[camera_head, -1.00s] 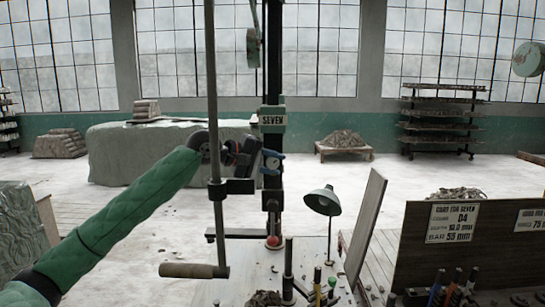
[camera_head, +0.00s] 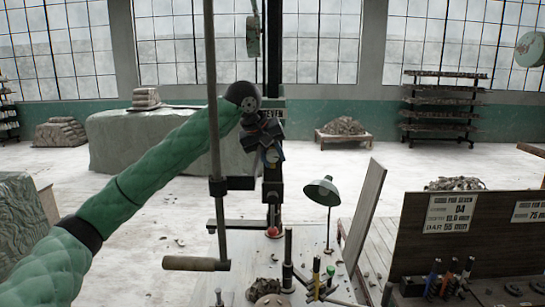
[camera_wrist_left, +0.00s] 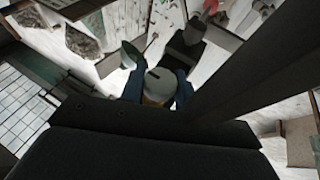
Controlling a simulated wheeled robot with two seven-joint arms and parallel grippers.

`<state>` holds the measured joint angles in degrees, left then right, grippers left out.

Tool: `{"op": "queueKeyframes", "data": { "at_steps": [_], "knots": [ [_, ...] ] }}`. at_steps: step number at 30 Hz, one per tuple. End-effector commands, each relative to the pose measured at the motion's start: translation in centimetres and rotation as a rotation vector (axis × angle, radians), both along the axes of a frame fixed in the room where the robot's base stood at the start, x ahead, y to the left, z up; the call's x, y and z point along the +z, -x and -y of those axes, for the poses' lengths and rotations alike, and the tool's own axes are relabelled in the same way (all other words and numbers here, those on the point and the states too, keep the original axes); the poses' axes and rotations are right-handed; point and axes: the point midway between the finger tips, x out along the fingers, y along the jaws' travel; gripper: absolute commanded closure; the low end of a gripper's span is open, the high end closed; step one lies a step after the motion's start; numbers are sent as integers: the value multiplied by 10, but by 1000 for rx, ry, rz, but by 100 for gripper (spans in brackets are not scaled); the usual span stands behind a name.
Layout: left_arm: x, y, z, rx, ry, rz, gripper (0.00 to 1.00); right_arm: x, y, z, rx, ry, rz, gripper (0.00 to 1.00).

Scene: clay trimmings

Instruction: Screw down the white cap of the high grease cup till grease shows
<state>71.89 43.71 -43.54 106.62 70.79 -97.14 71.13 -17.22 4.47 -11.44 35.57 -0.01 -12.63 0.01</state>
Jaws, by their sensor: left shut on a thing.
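My left gripper (camera_head: 270,157) is at the dark upright column, its wrist above it and its jaws angled down. In the left wrist view its two blue fingers (camera_wrist_left: 157,90) are shut around the white cap (camera_wrist_left: 158,80), one on each side. The cap shows as a pale round top with a short dark slot or mark. A tan-yellow band (camera_wrist_left: 153,101) shows just under the cap's edge; I cannot tell whether it is grease or the cup. The grease cup's body is mostly hidden. My right gripper is not in view.
A long vertical rod with a wooden handle (camera_head: 190,263) hangs in front of my left forearm. A green lamp (camera_head: 322,191) and a leaning board (camera_head: 363,215) stand right of the column. Several tools stand at the bench's front. A sign board (camera_head: 450,214) is at the right.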

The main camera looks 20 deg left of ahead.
Motion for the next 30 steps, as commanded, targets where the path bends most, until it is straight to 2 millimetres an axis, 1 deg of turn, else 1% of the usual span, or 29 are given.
{"op": "queueKeyframes", "data": {
  "at_steps": [6,12,29,30],
  "knots": [
    [-3,0,1,-1,-122,-38,91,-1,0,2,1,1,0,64],
    [-3,0,1,-1,-184,-58,91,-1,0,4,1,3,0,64],
    [-5,0,1,-2,-207,-66,91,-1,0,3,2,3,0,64],
    [-5,0,1,-2,-207,-66,60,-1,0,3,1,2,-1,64]
  ]
}}
